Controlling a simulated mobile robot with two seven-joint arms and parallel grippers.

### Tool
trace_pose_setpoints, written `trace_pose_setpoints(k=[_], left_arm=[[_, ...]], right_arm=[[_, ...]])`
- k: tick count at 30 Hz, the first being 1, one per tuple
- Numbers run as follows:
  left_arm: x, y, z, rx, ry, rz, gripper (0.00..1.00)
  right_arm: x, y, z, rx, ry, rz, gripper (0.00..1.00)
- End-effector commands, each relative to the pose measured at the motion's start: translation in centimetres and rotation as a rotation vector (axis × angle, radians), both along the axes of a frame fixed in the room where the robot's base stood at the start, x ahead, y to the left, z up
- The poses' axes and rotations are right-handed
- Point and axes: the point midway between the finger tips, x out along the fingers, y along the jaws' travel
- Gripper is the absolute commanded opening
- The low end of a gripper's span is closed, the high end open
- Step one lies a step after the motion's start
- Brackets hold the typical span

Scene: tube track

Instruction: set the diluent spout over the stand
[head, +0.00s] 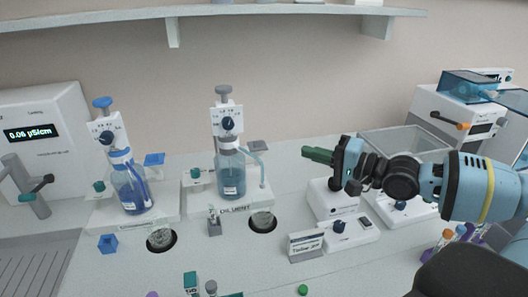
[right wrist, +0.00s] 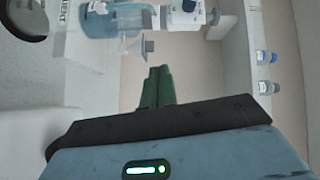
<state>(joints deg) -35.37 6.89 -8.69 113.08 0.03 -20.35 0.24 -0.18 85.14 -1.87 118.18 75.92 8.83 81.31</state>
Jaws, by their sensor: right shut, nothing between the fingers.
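The diluent bottle (head: 231,178), clear with blue liquid, stands upright on a white base behind the DILUENT label (head: 235,209). Its white dispenser head (head: 227,119) has a dark knob and grey top. The pale blue spout (head: 262,166) reaches out to the bottle's right and bends down. A small grey stand (head: 214,222) is in front of the bottle; I cannot tell whether it is the task's stand. My right gripper (head: 318,155), with green fingers, is shut and empty, right of the spout and apart from it. The shut fingers (right wrist: 157,87) also show in the right wrist view, below the bottle (right wrist: 115,18).
A second blue bottle (head: 131,188) stands left of the diluent. Round dark-edged recesses (head: 263,221) lie in front of both. White boxes (head: 340,232) stand below my right arm. A meter (head: 40,130) is at far left, a shelf (head: 120,15) above.

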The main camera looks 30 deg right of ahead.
Motion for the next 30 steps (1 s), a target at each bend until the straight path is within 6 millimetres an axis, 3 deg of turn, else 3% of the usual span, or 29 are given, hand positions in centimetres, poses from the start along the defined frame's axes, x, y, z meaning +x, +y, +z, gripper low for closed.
trace_pose_setpoints(k=[16, 30], left_arm=[[-2.0, -0.3, -2.9, -0.008, 0.061, 0.006, 0.46], [-2.0, -0.4, -3.3, -0.009, 0.064, 0.007, 0.46]], right_arm=[[2.2, 1.3, -0.4, 0.002, 0.0, 0.001, 0.0], [4.7, 2.6, -0.3, 0.004, -0.003, 0.0, 0.0]])
